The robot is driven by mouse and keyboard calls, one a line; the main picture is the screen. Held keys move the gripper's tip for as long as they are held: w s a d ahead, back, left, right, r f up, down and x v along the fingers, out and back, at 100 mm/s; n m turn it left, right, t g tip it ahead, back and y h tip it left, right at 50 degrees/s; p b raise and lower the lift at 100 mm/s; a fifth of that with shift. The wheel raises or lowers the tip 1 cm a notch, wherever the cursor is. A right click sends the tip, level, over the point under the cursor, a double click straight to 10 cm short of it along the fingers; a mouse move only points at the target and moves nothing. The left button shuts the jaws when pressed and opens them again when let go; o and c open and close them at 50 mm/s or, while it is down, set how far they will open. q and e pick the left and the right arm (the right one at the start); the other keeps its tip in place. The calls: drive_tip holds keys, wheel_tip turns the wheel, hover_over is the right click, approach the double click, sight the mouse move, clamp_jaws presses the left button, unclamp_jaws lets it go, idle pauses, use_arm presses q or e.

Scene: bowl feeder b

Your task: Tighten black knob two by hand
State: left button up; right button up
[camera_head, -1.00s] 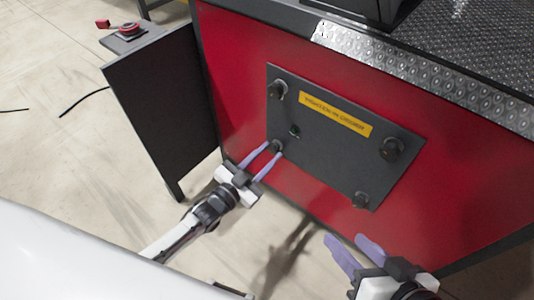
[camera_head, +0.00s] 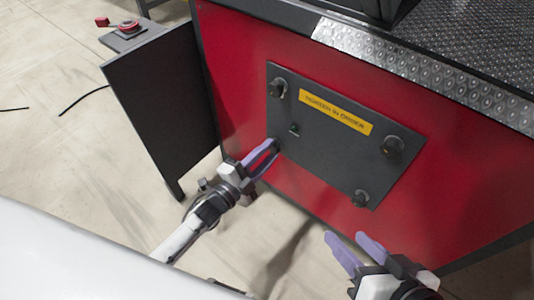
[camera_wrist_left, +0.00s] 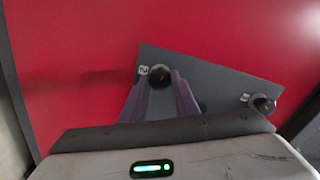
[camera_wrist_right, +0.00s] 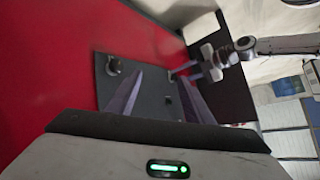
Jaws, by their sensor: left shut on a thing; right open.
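A dark panel (camera_head: 330,155) on the red machine front carries black knobs near its corners. My left gripper (camera_head: 271,149) is shut on the lower-left black knob, which its fingers mostly hide in the head view. In the left wrist view this black knob (camera_wrist_left: 160,76) sits between the fingertips, beside a small white label (camera_wrist_left: 143,70) that seems to read 2. The upper-left knob (camera_head: 277,88), upper-right knob (camera_head: 391,147) and lower-right knob (camera_head: 360,198) are free. My right gripper (camera_head: 350,248) is open and empty, below and in front of the panel.
A small greenish part (camera_head: 294,130) sits above the held knob. A dark side plate (camera_head: 160,110) stands left of the machine. Open floor lies below.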

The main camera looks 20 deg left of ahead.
use_arm(q)
drive_tip(key=shift+m, duration=0.6)
use_arm(e)
drive_tip(key=shift+r, duration=0.25)
use_arm(q)
drive_tip(key=shift+s, duration=0.1)
use_arm(e)
drive_tip(key=shift+a+r, duration=0.1)
drive_tip(key=shift+r, duration=0.05)
use_arm(q)
drive_tip(key=o, duration=1)
drive_tip(key=shift+o, duration=0.2)
use_arm(e)
drive_tip(key=shift+f, duration=0.2)
use_arm(q)
drive_tip(key=shift+s+a, duration=0.1)
drive_tip(key=shift+s, duration=0.05)
drive_tip(key=p+v, duration=0.3)
drive_tip(key=v, duration=0.7)
use_arm(e)
drive_tip(key=shift+s+d+f+g+h, duration=0.15)
drive_tip(key=shift+d+f+g+h, duration=0.15)
drive_tip(key=shift+d+f, duration=0.25)
drive_tip(key=shift+s+d+f+g+h, duration=0.2)
drive_tip(key=shift+d+f+h, duration=0.1)
drive_tip(key=shift+f, duration=0.45)
